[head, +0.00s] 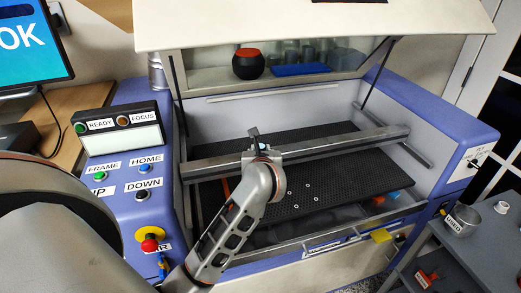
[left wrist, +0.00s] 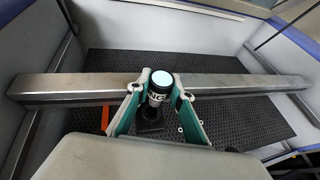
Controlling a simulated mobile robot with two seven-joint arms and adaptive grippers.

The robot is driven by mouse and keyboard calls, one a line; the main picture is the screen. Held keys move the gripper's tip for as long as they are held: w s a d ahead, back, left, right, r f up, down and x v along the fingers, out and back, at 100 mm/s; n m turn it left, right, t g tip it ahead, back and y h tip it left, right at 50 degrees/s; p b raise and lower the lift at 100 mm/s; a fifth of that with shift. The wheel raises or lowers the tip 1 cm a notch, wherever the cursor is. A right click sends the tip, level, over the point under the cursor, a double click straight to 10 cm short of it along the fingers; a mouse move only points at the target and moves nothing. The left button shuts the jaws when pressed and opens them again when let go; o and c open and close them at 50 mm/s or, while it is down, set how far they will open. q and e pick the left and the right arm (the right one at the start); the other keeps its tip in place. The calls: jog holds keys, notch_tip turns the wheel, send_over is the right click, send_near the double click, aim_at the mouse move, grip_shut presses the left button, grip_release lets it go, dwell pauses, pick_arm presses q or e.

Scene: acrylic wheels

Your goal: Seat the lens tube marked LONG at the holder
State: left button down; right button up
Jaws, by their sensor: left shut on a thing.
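A black lens tube (left wrist: 157,97) with a pale blue top face stands between the fingers of my left gripper (left wrist: 160,98) in the left wrist view. White letters ending in "NG" show on its side. The fingers are shut on it at the front side of the grey beam (left wrist: 70,88). A dark block (left wrist: 148,126) shows below the tube; I cannot tell whether it is the holder or whether the tube touches it. In the head view my left gripper (head: 262,156) is at the middle of the beam (head: 340,139) and mostly hides the tube. My right gripper is not in view.
The machine's lid (head: 300,22) is raised. Several small pale rings lie on the black perforated bed (head: 350,180), and an orange piece (left wrist: 105,118) lies left of the gripper. A control panel (head: 120,137) is at left; a cart with a "USED" tin (head: 461,222) is at right.

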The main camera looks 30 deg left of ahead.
pick_arm(q)
jog(key=shift+f+b, duration=0.3)
jog(key=shift+f, duration=0.3)
jog(key=shift+f+b, duration=0.3)
jog(key=shift+f, duration=0.05)
jog(key=shift+f+b, duration=0.3)
jog(key=shift+f, duration=0.05)
dwell(0.6)
jog(key=shift+f+b, duration=1)
jog(key=shift+f, duration=0.2)
jog(key=c, duration=1.7)
grip_release()
jog(key=shift+s+f, duration=0.1)
jog(key=v, duration=1.2)
